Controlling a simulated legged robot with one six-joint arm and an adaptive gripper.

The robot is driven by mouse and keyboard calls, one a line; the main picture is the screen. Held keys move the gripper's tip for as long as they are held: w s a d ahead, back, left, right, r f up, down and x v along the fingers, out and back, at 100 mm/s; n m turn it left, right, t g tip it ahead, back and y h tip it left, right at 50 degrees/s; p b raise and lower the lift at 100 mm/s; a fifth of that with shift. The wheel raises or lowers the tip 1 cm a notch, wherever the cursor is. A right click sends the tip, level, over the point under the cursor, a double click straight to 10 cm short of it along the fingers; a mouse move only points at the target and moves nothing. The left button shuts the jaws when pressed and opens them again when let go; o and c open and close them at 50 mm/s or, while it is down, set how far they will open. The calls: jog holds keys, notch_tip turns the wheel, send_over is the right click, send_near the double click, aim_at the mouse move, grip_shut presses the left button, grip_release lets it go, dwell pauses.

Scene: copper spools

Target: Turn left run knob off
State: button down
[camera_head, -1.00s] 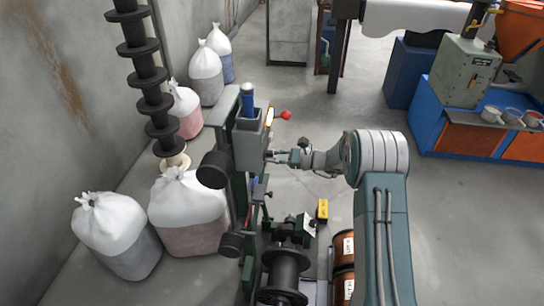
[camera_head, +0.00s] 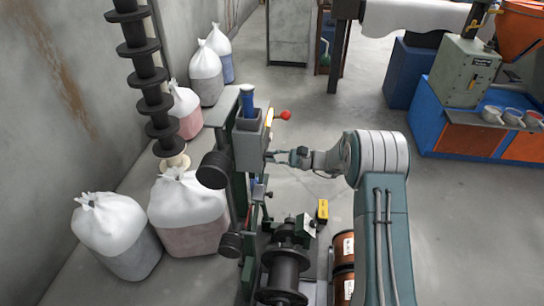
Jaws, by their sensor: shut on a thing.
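The winding machine's grey upright head (camera_head: 248,145) stands left of centre, with a blue cylinder on top and a red ball-ended lever (camera_head: 285,115) on its right side. My gripper (camera_head: 274,157) reaches in from the right and meets the right face of this head below the red lever. It is shut on the left run knob there. The knob is very small at this distance and mostly hidden by the fingers, so its setting cannot be read.
A black spool (camera_head: 285,272) sits low on the machine, with copper spools (camera_head: 343,285) beside it near my arm. White-topped sacks (camera_head: 188,210) stand along the left wall. A blue and orange bench (camera_head: 470,140) is at right. Open floor lies between.

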jog(key=c, duration=0.6)
grip_release()
jog(key=shift+f, duration=0.2)
jog(key=shift+c, duration=0.2)
jog(key=shift+r, duration=0.1)
jog(key=s+d, duration=0.2)
jog(key=d, duration=1)
jog(key=shift+s+a, duration=0.1)
